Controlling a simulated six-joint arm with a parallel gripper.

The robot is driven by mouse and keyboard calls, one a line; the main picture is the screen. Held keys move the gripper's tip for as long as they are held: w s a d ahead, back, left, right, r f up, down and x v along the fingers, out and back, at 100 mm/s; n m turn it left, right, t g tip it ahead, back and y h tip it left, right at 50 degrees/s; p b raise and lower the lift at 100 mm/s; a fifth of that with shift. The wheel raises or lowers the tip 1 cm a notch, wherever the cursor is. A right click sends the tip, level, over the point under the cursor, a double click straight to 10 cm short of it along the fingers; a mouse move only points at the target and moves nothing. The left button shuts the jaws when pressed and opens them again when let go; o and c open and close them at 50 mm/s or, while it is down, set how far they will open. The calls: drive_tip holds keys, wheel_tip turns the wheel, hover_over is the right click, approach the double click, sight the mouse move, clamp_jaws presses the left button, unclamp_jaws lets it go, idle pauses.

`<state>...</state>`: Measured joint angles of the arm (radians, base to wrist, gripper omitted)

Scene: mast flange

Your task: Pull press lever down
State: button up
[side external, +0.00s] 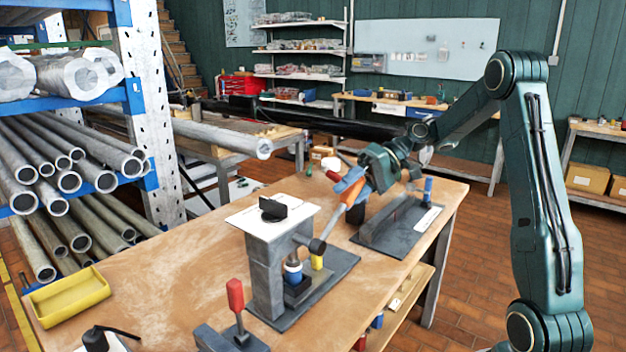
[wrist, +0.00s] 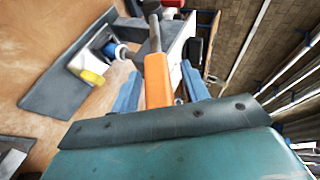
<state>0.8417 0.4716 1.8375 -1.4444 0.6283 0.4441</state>
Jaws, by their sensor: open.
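The press (side external: 265,275) is a grey column on a dark base plate, with a white top plate. Its lever is a grey rod rising from a dark round hub (side external: 317,246) to an orange handle (side external: 337,214), tilted up toward my gripper (side external: 350,186). In the wrist view the orange handle (wrist: 157,82) lies between the two blue fingers of my gripper (wrist: 160,88). The fingers are open, one on each side of the handle; contact cannot be told. A blue-and-white part (side external: 293,271) stands under the press, beside a yellow cylinder (side external: 317,261).
A red-handled clamp (side external: 236,296) stands at the front of the wooden bench (side external: 150,262). A yellow tray (side external: 69,296) lies at the left. Another dark fixture (side external: 392,235) sits right of the press. Pipe racks stand at the far left.

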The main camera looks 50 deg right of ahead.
sight(344, 194)
drive_tip(key=shift+a+r+n+h, duration=0.2)
drive_tip(key=shift+a+r+h, duration=0.35)
drive_tip(key=shift+r+h, duration=0.15)
drive_tip(key=shift+a+r+n+h, duration=0.2)
drive_tip(key=shift+a+r+h, duration=0.3)
drive_tip(key=shift+r+h, duration=0.15)
drive_tip(key=shift+a+r+n+h, duration=0.2)
drive_tip(key=shift+a+r+h, duration=0.45)
drive_tip(key=shift+a+h, duration=0.25)
drive_tip(key=shift+a+r+n+h, duration=0.2)
drive_tip(key=shift+a+r+h, duration=0.4)
drive_tip(key=shift+a+h, duration=0.25)
drive_tip(key=shift+a+r+n+h, duration=0.5)
drive_tip(key=shift+a+n+h, duration=0.2)
drive_tip(key=shift+a+h, duration=3.05)
drive_tip(key=s+a+r, duration=0.1)
drive_tip(key=s+r, duration=0.1)
drive_tip(key=r, duration=0.4)
drive_tip(key=s+a+r+y, duration=0.1)
drive_tip(key=s+a+r, duration=0.1)
drive_tip(key=r, duration=0.4)
drive_tip(key=shift+s+r+g, duration=0.3)
drive_tip(key=shift+s+g, duration=0.1)
drive_tip(key=shift+s, duration=0.25)
drive_tip(key=shift+w+d+r+y, duration=0.15)
drive_tip(key=shift+d+y, duration=0.2)
drive_tip(key=shift+d, duration=0.4)
drive_tip(key=shift+f, duration=0.2)
